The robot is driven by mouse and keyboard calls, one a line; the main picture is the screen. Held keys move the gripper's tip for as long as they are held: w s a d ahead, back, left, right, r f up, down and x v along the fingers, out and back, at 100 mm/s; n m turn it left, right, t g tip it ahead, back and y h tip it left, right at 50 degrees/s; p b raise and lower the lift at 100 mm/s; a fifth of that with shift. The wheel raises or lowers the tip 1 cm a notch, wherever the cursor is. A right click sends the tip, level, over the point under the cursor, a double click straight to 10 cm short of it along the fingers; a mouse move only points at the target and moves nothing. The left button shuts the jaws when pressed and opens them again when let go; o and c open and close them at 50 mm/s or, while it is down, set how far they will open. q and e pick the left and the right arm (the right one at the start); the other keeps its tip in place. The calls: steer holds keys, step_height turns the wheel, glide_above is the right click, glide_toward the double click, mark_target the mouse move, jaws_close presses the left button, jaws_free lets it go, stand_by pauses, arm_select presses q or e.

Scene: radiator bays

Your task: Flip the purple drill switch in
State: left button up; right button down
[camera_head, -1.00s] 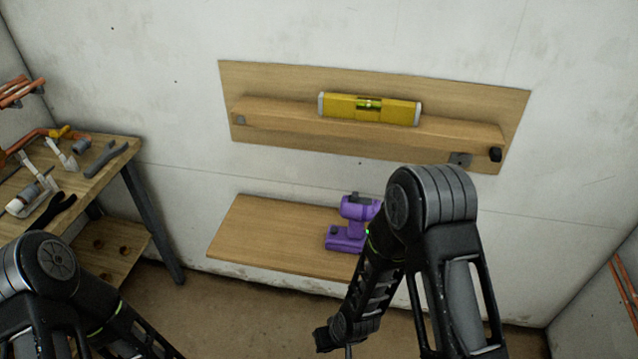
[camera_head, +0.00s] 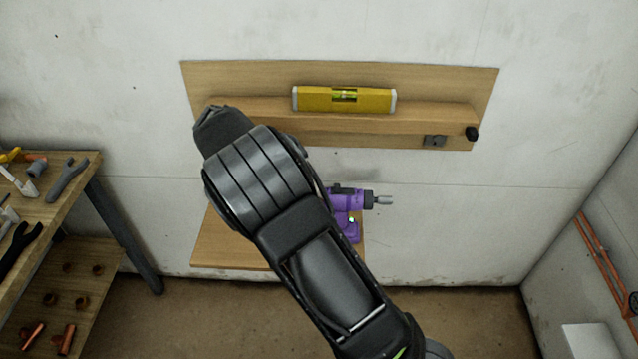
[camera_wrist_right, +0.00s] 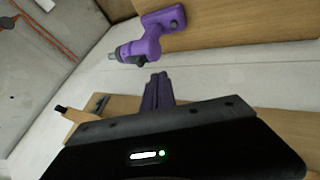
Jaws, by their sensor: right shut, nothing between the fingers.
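The purple drill (camera_head: 346,200) stands on the lower wooden shelf, its grey chuck pointing right. My right arm covers its left part in the head view. In the right wrist view the drill (camera_wrist_right: 152,38) is at the top, with a small dark part (camera_wrist_right: 141,60) on its body near the chuck. I cannot tell whether this is the switch or how it is set. My right gripper (camera_wrist_right: 158,80) is shut and empty, its tips apart from the drill in the picture. It is hidden in the head view. My left gripper is not in view.
A yellow spirit level (camera_head: 344,99) lies on the upper wooden ledge (camera_head: 430,122) above the drill. A workbench (camera_head: 85,178) with tools stands at the left. Orange pipes (camera_head: 600,260) run along the right wall. The wall right of the drill is clear.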

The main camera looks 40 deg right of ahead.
steer(key=shift+f, duration=0.15)
steer(key=p, duration=0.3)
glide_toward(333, 189)
steer(key=x, duration=0.4)
steer(key=shift+w+a+f, duration=0.15)
steer(key=shift+w+f, duration=0.2)
steer(key=shift+f, duration=0.05)
steer(key=shift+s+d+f, duration=0.1)
steer(key=shift+s+d, duration=0.25)
steer(key=shift+d, duration=0.05)
